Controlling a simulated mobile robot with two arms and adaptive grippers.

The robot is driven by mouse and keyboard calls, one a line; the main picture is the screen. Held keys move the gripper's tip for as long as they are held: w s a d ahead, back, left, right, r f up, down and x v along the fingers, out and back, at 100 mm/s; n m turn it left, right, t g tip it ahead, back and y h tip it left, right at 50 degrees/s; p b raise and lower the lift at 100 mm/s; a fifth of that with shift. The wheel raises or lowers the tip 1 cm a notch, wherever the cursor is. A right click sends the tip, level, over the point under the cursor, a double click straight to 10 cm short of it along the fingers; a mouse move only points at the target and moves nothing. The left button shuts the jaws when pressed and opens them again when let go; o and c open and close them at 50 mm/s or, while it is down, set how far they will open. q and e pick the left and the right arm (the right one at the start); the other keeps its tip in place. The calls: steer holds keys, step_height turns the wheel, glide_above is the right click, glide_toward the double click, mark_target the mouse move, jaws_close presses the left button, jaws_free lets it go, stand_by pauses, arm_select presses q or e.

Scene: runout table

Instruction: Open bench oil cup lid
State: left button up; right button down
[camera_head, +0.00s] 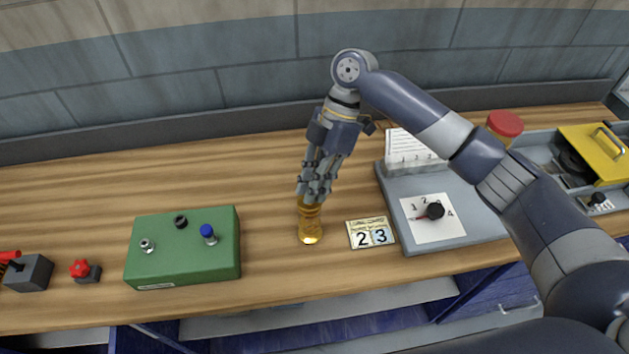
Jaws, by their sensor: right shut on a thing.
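The oil cup (311,232) is a small brass-coloured cup that stands on the wooden bench, in the middle of the head view. My right gripper (312,194) comes down from above, with its fingers pointing at the bench. It is shut on the top of the oil cup, where the lid is. The fingers hide most of the lid, so I cannot tell whether it is raised. My left gripper is not in view.
A green box (183,268) with small fittings stands to the left. A number plate (371,233) lies just right of the cup. A grey dial panel (463,231) and a yellow-lidded tray (594,152) are further right. Bare bench lies behind the green box.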

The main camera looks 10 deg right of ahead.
steer(key=shift+w+a+r+m+g, duration=0.1)
steer(key=shift+w+r+m+g, duration=0.1)
steer(key=shift+w+g, duration=0.4)
steer(key=shift+w+r+m+g, duration=0.1)
steer(key=shift+w+r+g, duration=0.15)
steer(key=shift+g, duration=0.65)
steer(key=shift+w+g+p, duration=0.4)
steer(key=shift+g+p, duration=0.3)
steer(key=shift+p, duration=0.25)
steer(key=shift+f, duration=0.1)
steer(key=c, duration=1.6)
jaws_free()
steer(key=shift+o, duration=0.6)
step_height(320, 180, up, 10)
